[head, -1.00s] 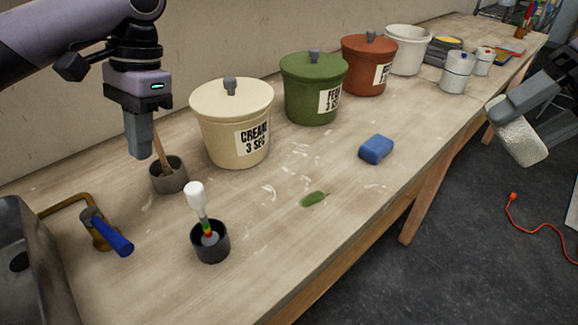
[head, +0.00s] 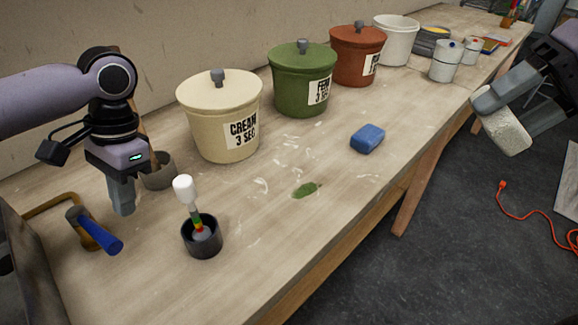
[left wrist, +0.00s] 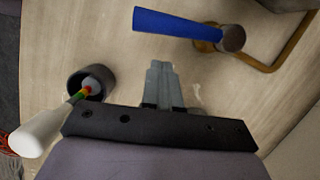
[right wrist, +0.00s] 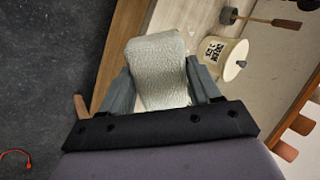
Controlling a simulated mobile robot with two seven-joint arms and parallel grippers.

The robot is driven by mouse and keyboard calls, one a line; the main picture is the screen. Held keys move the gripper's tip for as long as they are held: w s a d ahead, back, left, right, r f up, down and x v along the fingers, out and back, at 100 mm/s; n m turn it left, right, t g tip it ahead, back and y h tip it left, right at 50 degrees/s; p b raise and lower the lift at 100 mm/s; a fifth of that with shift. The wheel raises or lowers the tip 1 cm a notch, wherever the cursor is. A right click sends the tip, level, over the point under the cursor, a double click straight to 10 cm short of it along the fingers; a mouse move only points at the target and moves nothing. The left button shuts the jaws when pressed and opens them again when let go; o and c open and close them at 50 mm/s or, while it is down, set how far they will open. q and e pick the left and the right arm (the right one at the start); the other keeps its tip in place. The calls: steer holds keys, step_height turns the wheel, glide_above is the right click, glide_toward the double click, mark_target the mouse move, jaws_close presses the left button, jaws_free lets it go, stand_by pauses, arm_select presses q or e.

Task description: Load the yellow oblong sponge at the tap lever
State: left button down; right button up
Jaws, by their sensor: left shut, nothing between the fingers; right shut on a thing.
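The tap lever (head: 101,230) is a blue handle on a brass tap (head: 72,212) at the lower left of the head view; the lever also shows in the left wrist view (left wrist: 178,23). My left gripper (head: 123,211) is shut and empty, just above the bench to the right of the lever and apart from it. My right gripper (head: 506,118) is shut on a pale, whitish textured oblong sponge (head: 501,124), held beyond the bench's front edge. The sponge fills the jaws in the right wrist view (right wrist: 157,70). It looks cream rather than clearly yellow.
A dark cup with a white-headed brush (head: 202,243) stands right of my left gripper, and a grey pot (head: 160,175) behind it. Cream (head: 222,125), green (head: 302,85) and red-brown lidded crocks line the wall. A blue sponge (head: 367,138) lies mid-bench. The sink is far left.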

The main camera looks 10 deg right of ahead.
mark_target(104, 232)
arm_select(q)
steer(key=shift+s+a+f, duration=0.25)
steer(key=shift+s+a, duration=0.55)
steer(key=shift+s, duration=0.25)
arm_select(e)
steer(key=shift+r, duration=0.1)
steer(key=shift+r, duration=0.15)
steer(key=shift+r+p, duration=0.3)
steer(key=shift+p, duration=0.2)
step_height(104, 232, up, 3)
steer(key=p, duration=0.3)
arm_select(q)
steer(key=s+m, duration=0.1)
steer(key=m+p, duration=0.1)
steer(key=shift+s+a+r+m+t, duration=0.15)
steer(key=shift+s+a+m+t, duration=0.15)
steer(key=shift+s+a, duration=0.1)
arm_select(e)
steer(key=shift+r, duration=0.55)
arm_select(q)
steer(key=shift+s+y, duration=0.1)
steer(key=shift+y, duration=0.2)
